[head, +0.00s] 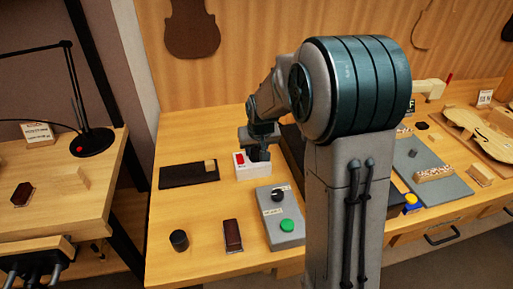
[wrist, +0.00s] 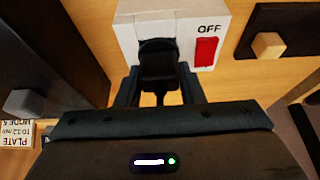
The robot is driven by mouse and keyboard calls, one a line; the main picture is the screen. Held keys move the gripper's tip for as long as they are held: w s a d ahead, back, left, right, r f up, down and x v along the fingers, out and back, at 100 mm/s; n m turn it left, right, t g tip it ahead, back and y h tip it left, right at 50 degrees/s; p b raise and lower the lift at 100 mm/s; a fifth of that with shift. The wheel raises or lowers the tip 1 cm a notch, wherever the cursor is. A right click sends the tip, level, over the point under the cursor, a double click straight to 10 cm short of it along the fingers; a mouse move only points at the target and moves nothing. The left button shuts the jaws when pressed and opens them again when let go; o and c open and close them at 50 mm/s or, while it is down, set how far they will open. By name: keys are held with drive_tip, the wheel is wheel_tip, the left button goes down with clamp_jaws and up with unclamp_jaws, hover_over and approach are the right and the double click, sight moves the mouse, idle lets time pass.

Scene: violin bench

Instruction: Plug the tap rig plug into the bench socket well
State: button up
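The white socket box (head: 254,171) stands on the bench with a red switch (head: 239,159) on its top. In the wrist view the box (wrist: 128,32) is marked OFF beside the red switch (wrist: 205,52). My gripper (wrist: 160,88) has its two fingers on either side of a black plug (wrist: 158,62) and is shut on it. The plug is at the box top, beside the switch, and covers the socket opening. I cannot tell how deep it sits. In the head view my gripper (head: 261,139) is directly above the box.
A dark tray (head: 185,175) with a small wooden block lies left of the box. A grey control box (head: 270,204) with a green button (head: 287,225) stands in front. A black cylinder (head: 179,240) and a dark red block (head: 232,235) stand near the front edge.

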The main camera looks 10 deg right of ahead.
drive_tip(key=o, duration=0.4)
drive_tip(key=shift+o, duration=0.2)
drive_tip(key=shift+r, duration=0.15)
drive_tip(key=v, duration=1.3)
drive_tip(key=shift+r, duration=0.25)
drive_tip(key=shift+s, duration=0.1)
drive_tip(key=s+f+g, duration=0.1)
drive_tip(key=s+f, duration=0.1)
drive_tip(key=s, duration=0.9)
drive_tip(key=s+f+p, duration=0.1)
drive_tip(key=s+f, duration=0.1)
drive_tip(key=s, duration=0.9)
drive_tip(key=shift+g, duration=0.4)
